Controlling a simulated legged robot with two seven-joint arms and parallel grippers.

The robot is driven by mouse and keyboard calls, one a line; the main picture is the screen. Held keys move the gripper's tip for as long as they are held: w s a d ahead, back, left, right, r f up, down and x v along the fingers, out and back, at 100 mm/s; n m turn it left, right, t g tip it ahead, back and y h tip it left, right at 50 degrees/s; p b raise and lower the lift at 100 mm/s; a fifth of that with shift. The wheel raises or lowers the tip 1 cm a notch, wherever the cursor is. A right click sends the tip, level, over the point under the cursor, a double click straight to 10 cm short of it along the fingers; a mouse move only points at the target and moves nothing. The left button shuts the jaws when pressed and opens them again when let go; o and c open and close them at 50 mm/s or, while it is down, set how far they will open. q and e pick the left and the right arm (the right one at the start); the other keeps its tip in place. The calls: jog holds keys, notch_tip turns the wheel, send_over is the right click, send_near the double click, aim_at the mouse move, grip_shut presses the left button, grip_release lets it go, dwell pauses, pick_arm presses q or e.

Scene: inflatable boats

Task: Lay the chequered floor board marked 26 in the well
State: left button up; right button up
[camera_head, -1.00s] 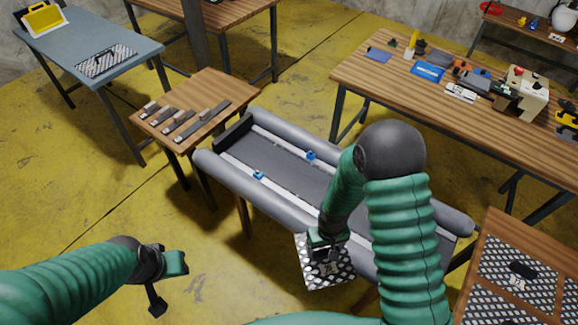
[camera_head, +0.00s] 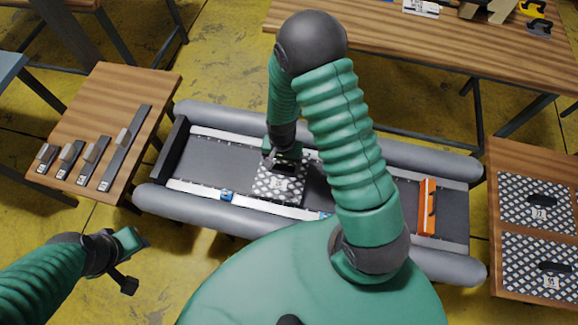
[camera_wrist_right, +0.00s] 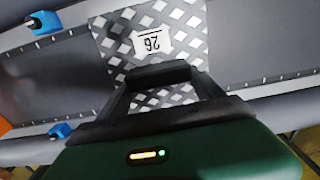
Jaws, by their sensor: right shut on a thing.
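The chequered board marked 26 (camera_head: 279,187) is over the well (camera_head: 223,162) of the grey inflatable boat, between its side tubes. My right gripper (camera_head: 284,157) is shut on the board's dark handle; in the wrist view the gripper (camera_wrist_right: 162,82) covers the board's near part. The board looks roughly level; I cannot tell if it touches the well floor. My left gripper (camera_head: 132,262) is open and empty, off the boat at the lower left.
White rails with blue clips (camera_head: 227,196) edge the well. An orange bar (camera_head: 427,207) lies across its right part. Two chequered boards (camera_head: 538,202) lie on the right table. Several graded bars (camera_head: 121,150) lie on the left table. The well's left part is clear.

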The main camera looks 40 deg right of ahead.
aim_at(284, 170)
notch_tip(284, 170, down, 4)
jog(key=shift+s+f, duration=0.1)
jog(key=shift+s, duration=0.05)
jog(key=shift+d+f, duration=0.15)
jog(key=shift+d, duration=0.1)
jog(key=o, duration=1.7)
jog(key=shift+a, duration=0.1)
jog(key=shift+r, duration=0.2)
